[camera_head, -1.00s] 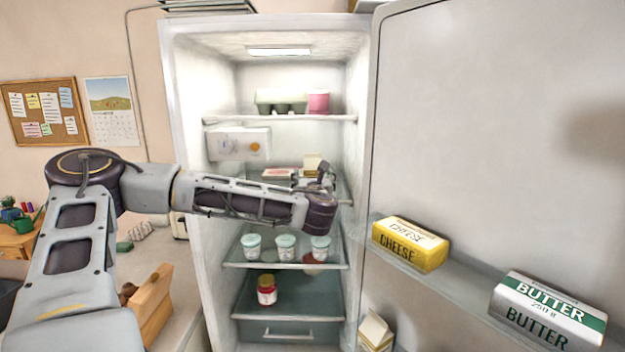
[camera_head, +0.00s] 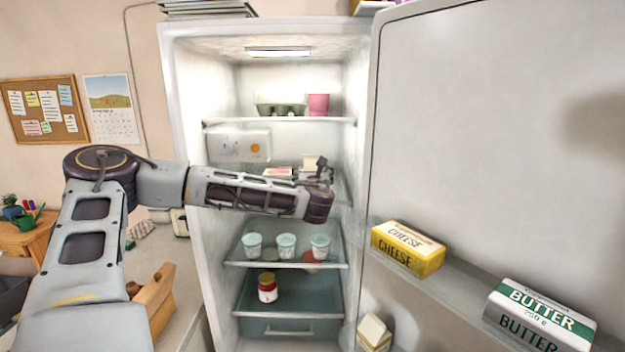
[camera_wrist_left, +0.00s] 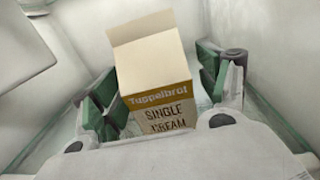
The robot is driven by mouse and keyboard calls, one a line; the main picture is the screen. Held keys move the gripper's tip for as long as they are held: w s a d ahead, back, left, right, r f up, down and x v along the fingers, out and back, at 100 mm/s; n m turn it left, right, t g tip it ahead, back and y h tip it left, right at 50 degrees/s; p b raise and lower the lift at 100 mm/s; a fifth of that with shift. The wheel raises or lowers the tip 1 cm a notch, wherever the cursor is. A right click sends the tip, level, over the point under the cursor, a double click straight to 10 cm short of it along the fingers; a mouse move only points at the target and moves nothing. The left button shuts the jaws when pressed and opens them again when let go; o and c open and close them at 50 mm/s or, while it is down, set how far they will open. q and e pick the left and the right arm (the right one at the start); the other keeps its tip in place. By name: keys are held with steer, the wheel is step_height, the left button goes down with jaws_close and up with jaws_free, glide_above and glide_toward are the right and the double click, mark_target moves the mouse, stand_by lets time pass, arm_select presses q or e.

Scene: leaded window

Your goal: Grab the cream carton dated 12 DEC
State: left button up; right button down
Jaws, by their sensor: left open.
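A cream carton (camera_wrist_left: 155,75) with a pale slanted top and a tan band reading "Tuppelbrot SINGLE CREAM" stands between the green-padded fingers of my left gripper (camera_wrist_left: 160,90). The fingers are open, with one on each side of it. No date is readable on the visible face. In the head view the carton (camera_head: 311,162) shows on the fridge's middle shelf, partly hidden by my left gripper (camera_head: 323,171). Another pale carton (camera_head: 374,332) stands low in the fridge door, its date not readable. My right gripper is not in view.
A pale pink-topped pack (camera_head: 278,172) lies left of the carton. The upper shelf (camera_head: 240,120) is just above; a white box (camera_head: 238,146) hangs beneath it. Several tubs (camera_head: 286,245) stand below. The open door holds cheese (camera_head: 408,249) and butter (camera_head: 540,315).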

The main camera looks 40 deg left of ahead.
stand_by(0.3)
arm_select(q)
steer(key=c, duration=1.3)
steer(key=shift+r, duration=0.15)
